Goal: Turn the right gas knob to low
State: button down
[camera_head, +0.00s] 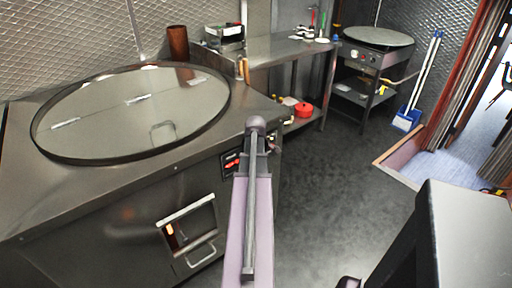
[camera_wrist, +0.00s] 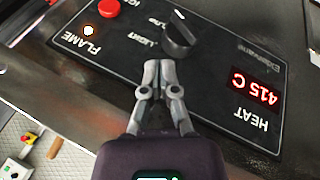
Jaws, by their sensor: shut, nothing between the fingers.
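A black knob (camera_wrist: 180,40) with a pale pointer mark sits on a black control panel (camera_wrist: 215,60) in the wrist view. Its mark points toward the top of the picture, and the panel lettering is turned nearly upside down. My gripper (camera_wrist: 159,73) is shut and empty, with its fingertips just below the knob in the picture; I cannot tell if they touch it. In the head view, part of the panel (camera_head: 231,161) shows on the front of the steel tandoor counter (camera_head: 120,185), and my arm hides much of it. I see only one knob in the wrist view.
The panel also has a red button (camera_wrist: 109,8), a lit flame lamp (camera_wrist: 88,31) and a red display (camera_wrist: 254,87) reading 415 C. A round lid (camera_head: 130,110) covers the tandoor. The floor (camera_head: 335,185) to the right is open.

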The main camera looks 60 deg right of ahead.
jog(key=shift+d+r+p, duration=0.25)
jog(key=shift+r+p, duration=0.1)
jog(key=shift+r, duration=0.3)
jog(key=p+v, duration=0.8)
jog(key=v, duration=0.2)
jog(key=shift+a, duration=0.3)
jog(key=shift+f, duration=0.1)
